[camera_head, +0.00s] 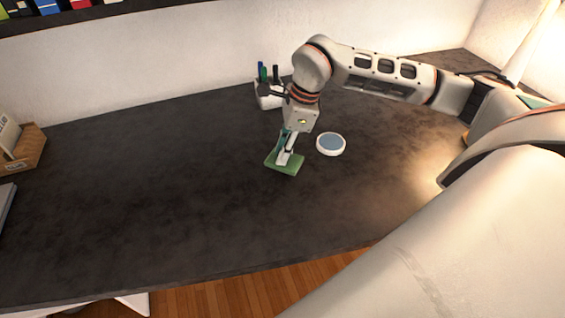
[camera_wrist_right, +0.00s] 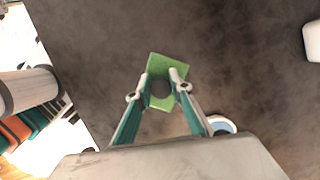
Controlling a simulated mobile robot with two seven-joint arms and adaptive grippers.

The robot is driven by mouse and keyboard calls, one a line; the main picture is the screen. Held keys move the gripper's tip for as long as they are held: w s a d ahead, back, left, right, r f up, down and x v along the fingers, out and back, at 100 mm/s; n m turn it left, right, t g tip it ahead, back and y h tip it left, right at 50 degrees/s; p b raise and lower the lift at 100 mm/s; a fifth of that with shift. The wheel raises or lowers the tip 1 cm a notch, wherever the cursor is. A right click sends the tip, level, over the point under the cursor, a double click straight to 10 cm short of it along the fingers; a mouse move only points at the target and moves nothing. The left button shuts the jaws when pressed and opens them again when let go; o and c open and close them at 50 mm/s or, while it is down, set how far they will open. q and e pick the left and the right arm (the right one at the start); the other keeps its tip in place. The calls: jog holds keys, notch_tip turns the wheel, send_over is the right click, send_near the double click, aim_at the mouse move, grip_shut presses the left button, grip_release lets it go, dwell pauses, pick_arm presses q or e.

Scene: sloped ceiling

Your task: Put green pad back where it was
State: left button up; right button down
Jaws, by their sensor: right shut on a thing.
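The green pad (camera_head: 291,168) is a small flat rectangle at the middle of the dark table in the head view. My right gripper (camera_head: 284,160) points down at it, its fingertips at the pad. In the right wrist view the green pad (camera_wrist_right: 166,64) lies between and beyond the two fingertips of my right gripper (camera_wrist_right: 160,76), which is shut on it. A round dark spot shows on the pad between the fingers. I cannot tell whether the pad touches the table. My left gripper is not in view.
A round white dish with a blue-grey top (camera_head: 330,144) sits close to the right of the pad. A white pen holder (camera_head: 268,97) stands behind, near the wall. A wooden tray (camera_head: 27,150) is at the far left.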

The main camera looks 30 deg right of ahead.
aim_at(295, 159)
jog(key=shift+f, duration=2.25)
jog(key=shift+f, duration=0.1)
jog(key=shift+f, duration=0.1)
jog(key=c, duration=1.8)
grip_release()
jog(key=v, duration=1.2)
jog(key=shift+s, duration=0.1)
